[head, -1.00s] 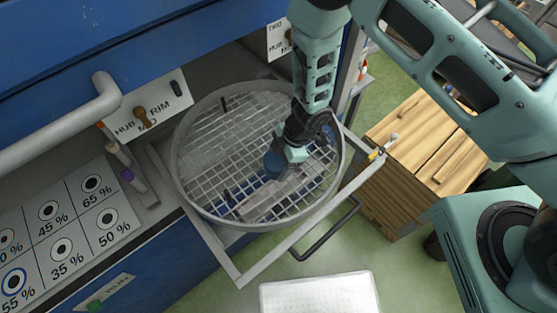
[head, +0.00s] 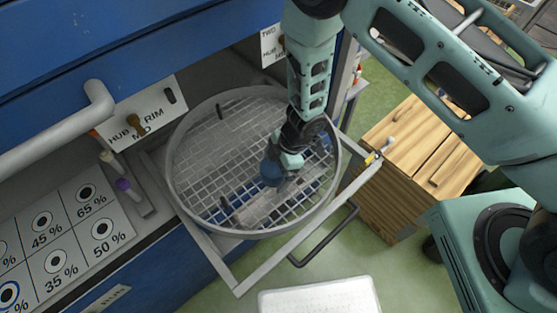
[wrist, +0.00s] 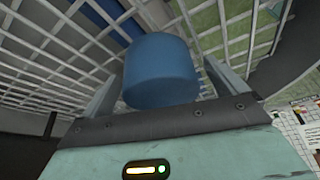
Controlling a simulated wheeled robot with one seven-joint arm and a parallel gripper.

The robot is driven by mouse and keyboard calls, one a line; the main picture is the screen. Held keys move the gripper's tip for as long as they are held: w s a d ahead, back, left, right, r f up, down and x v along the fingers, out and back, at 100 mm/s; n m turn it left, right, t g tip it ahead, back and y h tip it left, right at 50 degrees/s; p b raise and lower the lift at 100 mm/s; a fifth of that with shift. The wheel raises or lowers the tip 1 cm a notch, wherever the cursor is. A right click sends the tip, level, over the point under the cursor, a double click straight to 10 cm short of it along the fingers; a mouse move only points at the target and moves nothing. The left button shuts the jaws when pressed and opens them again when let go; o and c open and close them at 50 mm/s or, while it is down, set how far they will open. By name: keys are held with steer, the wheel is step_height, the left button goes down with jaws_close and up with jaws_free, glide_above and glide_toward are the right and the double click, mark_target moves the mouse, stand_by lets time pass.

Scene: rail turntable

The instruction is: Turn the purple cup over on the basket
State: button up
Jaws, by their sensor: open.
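The round wire-mesh basket (head: 172,183) with a grey rim sits in a pulled-out frame at the cabinet. My gripper (head: 271,176) is low over the right part of its mesh. In the wrist view my gripper (wrist: 162,88) is open, with one finger on each side of a blue cup-like thing (wrist: 161,68). The blue thing also shows at my gripper in the head view (head: 270,173). I cannot tell whether the fingers touch it, or which way up it is. I see no clearly purple cup; a small purple thing (head: 123,184) is in the narrow tray at left.
A black handle (head: 325,236) runs along the frame's front. A wooden cabinet (head: 418,165) stands at the right. A panel with percentage labels (head: 68,240) is at the left. A white board (head: 318,297) is at the bottom.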

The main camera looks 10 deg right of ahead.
steer(key=v, duration=1.7)
steer(key=shift+d+b, duration=0.2)
steer(key=shift+b, duration=0.25)
steer(key=shift+w+r, duration=0.1)
step_height(320, 180, up, 7)
steer(key=w+m+t+h+b, duration=0.1)
steer(key=w+m+t+b, duration=0.1)
steer(key=m+t+b, duration=0.4)
steer(key=s+d+r+m+g+h+b, duration=0.1)
steer(key=s+m+g+b, duration=0.1)
steer(key=s, duration=0.8)
steer(key=s+d+m+g+h+b, duration=0.1)
steer(key=s+m, duration=0.4)
steer(key=s, duration=0.6)
steer(key=shift+s+d+r+g+h+b, duration=0.2)
steer(key=shift+d+r+g+h+b, duration=0.15)
steer(key=shift+d+g+b, duration=0.5)
steer(key=shift+a, duration=0.25)
